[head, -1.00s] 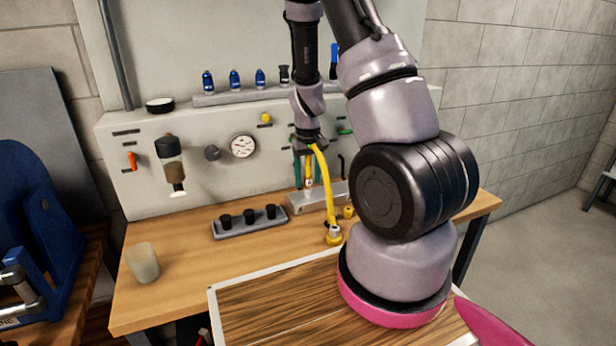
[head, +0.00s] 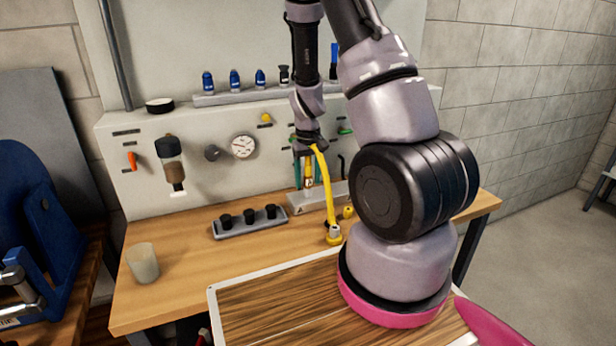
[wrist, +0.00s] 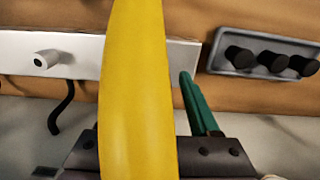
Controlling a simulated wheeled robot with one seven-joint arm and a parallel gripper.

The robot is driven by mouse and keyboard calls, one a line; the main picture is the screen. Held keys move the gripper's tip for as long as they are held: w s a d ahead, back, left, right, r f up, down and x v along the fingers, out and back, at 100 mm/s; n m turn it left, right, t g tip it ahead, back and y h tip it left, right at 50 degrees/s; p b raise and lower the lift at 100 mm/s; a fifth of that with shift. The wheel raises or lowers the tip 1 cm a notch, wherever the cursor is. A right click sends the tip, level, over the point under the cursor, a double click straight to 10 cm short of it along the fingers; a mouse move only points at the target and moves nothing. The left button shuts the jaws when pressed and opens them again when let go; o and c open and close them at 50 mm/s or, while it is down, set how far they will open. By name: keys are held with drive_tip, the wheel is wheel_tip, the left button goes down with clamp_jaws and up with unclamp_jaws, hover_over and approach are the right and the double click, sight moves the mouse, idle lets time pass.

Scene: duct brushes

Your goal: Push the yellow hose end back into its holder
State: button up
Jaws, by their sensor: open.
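A yellow hose (head: 326,190) arches down from beside my wrist to a pale fitting in a yellow collar on the bench. It also fills the middle of the wrist view (wrist: 138,95), close to the camera. My gripper (head: 308,186) points down with its green fingers apart, above or just behind the grey block (head: 305,203) at the back of the bench. A small yellow and pale piece shows between the fingers; I cannot tell whether it touches them. In the wrist view one green finger shows right of the hose; the other is hidden. Which part is the holder is unclear.
A grey tray with several black knobs (head: 250,217) lies left of the block. A cup (head: 142,262) stands at the bench's left. A small yellow piece (head: 348,212) sits right of the hose. The panel behind carries a gauge (head: 243,146).

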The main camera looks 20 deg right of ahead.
sight(309, 164)
clamp_jaws()
idle(1.0)
idle(0.5)
drive_tip(key=shift+r, duration=3.05)
drive_tip(key=shift+d, duration=0.1)
